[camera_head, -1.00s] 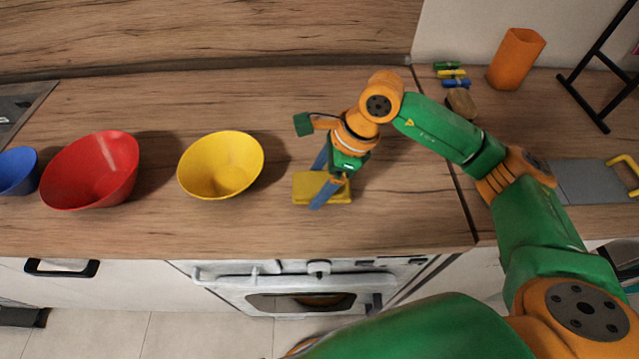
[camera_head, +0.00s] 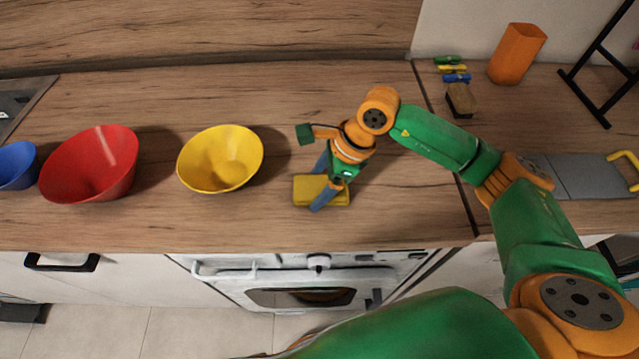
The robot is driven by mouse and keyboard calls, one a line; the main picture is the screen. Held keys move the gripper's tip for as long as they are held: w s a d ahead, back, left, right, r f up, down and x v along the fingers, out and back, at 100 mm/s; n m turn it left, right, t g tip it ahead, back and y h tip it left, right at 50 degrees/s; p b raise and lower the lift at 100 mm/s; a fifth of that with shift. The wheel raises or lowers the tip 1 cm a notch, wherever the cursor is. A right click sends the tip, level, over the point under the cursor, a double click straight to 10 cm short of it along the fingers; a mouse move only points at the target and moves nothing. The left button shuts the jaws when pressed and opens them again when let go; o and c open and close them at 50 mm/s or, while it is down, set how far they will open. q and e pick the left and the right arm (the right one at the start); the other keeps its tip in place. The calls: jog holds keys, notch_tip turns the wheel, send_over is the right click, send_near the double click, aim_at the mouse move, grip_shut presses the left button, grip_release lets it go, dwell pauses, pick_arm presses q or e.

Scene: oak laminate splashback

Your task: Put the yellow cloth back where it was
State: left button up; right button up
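The yellow cloth (camera_head: 306,190) is a small flat block-like piece over the wooden counter, right of the yellow bowl. My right gripper (camera_head: 316,191) points down at it, with one blue finger at its far side and one at its near side. The gripper appears shut on the cloth, and the fingers cover part of it. I cannot tell whether the cloth touches the counter. My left gripper is not in view.
A yellow bowl (camera_head: 221,160), a red bowl (camera_head: 90,165) and a blue bowl (camera_head: 15,167) stand to the left. At right are a brush (camera_head: 461,101), coloured clips (camera_head: 453,69), an orange cup (camera_head: 516,54) and a black rack (camera_head: 590,95). The counter's front edge lies close below.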

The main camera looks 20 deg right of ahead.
jog(key=shift+s+f, duration=0.3)
jog(key=shift+f, duration=0.05)
jog(key=shift+r+p, duration=0.45)
jog(key=shift+p, duration=0.2)
jog(key=w+b+v, duration=0.1)
jog(key=b+v, duration=0.1)
jog(key=v, duration=1)
jog(key=shift+s+a, duration=0.15)
jog(key=shift+s, duration=0.05)
